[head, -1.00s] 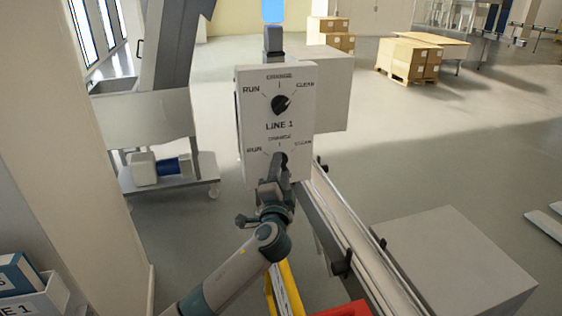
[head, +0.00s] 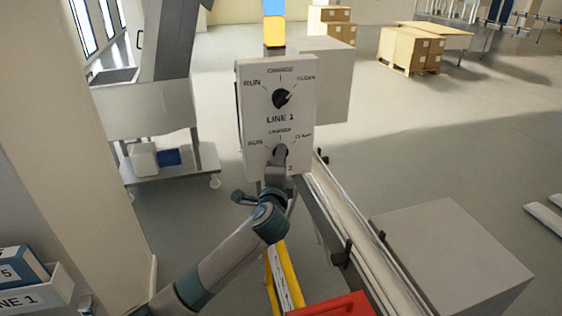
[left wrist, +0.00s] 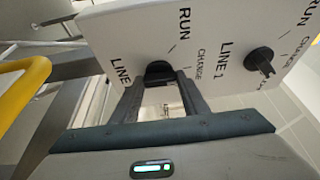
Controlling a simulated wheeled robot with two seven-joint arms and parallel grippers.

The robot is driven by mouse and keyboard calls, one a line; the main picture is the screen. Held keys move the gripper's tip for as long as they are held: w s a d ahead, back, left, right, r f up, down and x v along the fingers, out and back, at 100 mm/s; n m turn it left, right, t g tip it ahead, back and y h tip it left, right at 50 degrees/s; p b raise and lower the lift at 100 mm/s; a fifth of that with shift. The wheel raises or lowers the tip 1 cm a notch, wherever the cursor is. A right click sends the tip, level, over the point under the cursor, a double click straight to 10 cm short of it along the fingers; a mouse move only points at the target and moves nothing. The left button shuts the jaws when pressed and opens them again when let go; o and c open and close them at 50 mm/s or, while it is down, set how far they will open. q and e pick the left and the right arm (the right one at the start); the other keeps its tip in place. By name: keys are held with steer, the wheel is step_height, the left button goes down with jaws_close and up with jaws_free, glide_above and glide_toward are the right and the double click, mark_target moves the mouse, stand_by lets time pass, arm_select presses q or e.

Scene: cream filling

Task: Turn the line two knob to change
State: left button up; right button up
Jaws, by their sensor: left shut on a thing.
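A white control panel (head: 262,110) carries two black knobs, each marked RUN, CHANGE and CLEAN. The upper LINE 1 knob (head: 282,98) also shows in the left wrist view (left wrist: 262,62). My left gripper (head: 279,165) is on the lower knob (head: 282,151), whose label is mostly covered; a "2" shows beside the gripper. In the left wrist view, the fingers of my left gripper (left wrist: 165,85) are shut around the lower knob (left wrist: 159,70). The lower knob's pointer is largely hidden. My right gripper is in neither view.
A signal light (head: 274,30) above the panel shows blue and yellow segments. A conveyor rail (head: 350,220) runs at the panel's right, beside a grey box (head: 450,255). A yellow frame (head: 285,275) and a red bin (head: 335,306) are below.

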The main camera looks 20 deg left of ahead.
arm_select(q)
steer(key=o, duration=1.1)
steer(key=shift+c, duration=0.2)
steer(key=b+v, duration=0.6)
steer(key=v, duration=1.1)
steer(key=shift+s, duration=0.25)
steer(key=shift+f, duration=0.1)
